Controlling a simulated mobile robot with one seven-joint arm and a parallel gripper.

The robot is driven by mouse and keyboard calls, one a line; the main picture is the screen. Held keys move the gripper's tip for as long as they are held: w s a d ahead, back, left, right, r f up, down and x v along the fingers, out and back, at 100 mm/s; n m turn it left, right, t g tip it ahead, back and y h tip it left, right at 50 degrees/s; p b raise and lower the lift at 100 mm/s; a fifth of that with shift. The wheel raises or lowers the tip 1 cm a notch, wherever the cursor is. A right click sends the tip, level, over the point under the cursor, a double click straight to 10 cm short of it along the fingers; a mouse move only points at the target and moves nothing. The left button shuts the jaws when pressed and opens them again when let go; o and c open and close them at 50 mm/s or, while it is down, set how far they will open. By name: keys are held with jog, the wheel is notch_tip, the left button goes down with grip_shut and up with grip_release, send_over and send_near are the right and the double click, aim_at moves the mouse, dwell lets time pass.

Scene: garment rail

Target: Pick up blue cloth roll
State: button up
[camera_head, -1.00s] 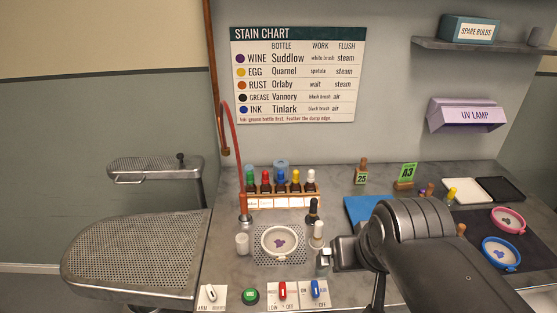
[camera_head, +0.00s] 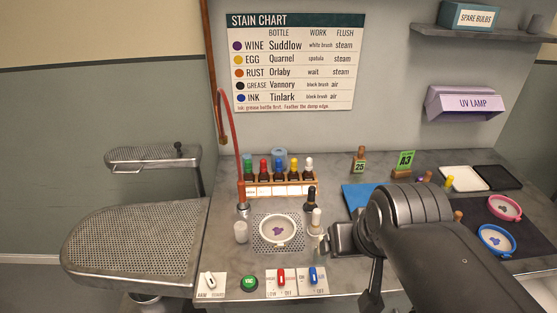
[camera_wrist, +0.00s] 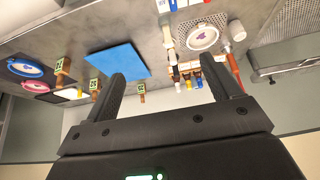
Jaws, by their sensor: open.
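A flat blue sheet (camera_head: 354,195) lies right of the rack, partly behind my arm. Switches (camera_head: 281,279) line the front edge.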

jog(key=w+r+m, duration=0.1)
jog(key=w+r, duration=0.2)
jog(key=w, duration=0.4)
jog(key=w+r, duration=0.4)
jog(key=w, duration=0.4)
jog(key=m+g+h, duration=0.1)
jog(key=m+g, duration=0.2)
send_over(279, 151)
jog(key=s, duration=0.3)
jog(key=s+x, duration=0.1)
jog(key=x, duration=0.4)
jog(key=s+a+x, duration=0.1)
jog(key=x, duration=0.5)
jog(key=s+a+f+x, duration=0.1)
jog(key=x, duration=0.5)
jog(key=shift+s, duration=0.15)
jog(key=shift+m, duration=0.3)
jog(key=x, duration=1.1)
jog(key=shift+w+a, duration=0.15)
jog(key=shift+w, duration=0.05)
jog(key=shift+c, duration=0.7)
jog(key=c, duration=1)
